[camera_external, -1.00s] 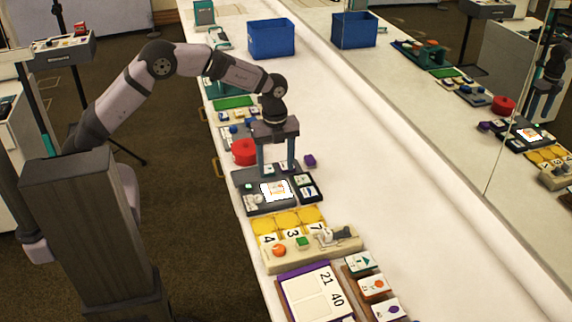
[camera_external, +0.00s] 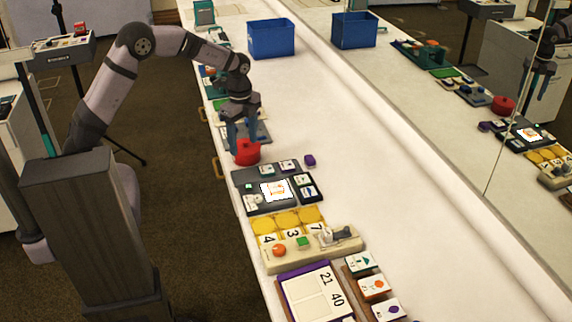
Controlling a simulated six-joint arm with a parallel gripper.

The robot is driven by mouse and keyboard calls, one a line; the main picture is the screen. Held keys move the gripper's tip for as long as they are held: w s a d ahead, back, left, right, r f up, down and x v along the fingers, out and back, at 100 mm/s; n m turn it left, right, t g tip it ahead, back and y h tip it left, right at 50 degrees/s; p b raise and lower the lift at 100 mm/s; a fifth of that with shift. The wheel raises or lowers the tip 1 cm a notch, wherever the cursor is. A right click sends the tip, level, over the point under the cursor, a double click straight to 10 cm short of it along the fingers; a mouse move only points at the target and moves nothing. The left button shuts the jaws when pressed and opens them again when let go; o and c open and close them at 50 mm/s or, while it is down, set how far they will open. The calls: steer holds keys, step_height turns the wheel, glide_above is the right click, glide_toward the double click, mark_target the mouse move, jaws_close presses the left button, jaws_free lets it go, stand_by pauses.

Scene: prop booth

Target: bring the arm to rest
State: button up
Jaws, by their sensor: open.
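My gripper (camera_external: 243,143) points down over the near edge of the white counter, with its fingers apart. It is at the red round pot-like object (camera_external: 247,156); the fingers overlap it in the picture, and I cannot tell whether they touch it. My arm reaches from its base at the left, bent at the elbow. Nothing shows held in the fingers. The things behind the gripper are partly hidden.
A dark panel (camera_external: 238,181) with a lit screen lies in front of the red object. Nearer are yellow number tiles (camera_external: 289,220) and a beige console (camera_external: 285,260). A blue bin (camera_external: 271,40) stands farther back. The counter's right side (camera_external: 400,180) is clear beside a mirror.

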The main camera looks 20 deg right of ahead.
steer(key=w+a+r+n, duration=0.1)
steer(key=w+a+n, duration=0.35)
steer(key=a, duration=0.35)
steer(key=w+a+n, duration=0.4)
steer(key=a+n, duration=0.2)
steer(key=a, duration=0.2)
steer(key=w+a+r+n, duration=0.1)
steer(key=w+a+n, duration=0.35)
steer(key=a, duration=0.45)
steer(key=s+a+n, duration=0.4)
steer(key=a+n, duration=0.3)
steer(key=a, duration=0.2)
steer(key=s+a+f+n, duration=0.1)
steer(key=s+a+n, duration=0.2)
steer(key=a+n, duration=0.4)
steer(key=shift+s+a+f, duration=0.2)
steer(key=shift+s+a, duration=0.15)
steer(key=shift+a, duration=0.65)
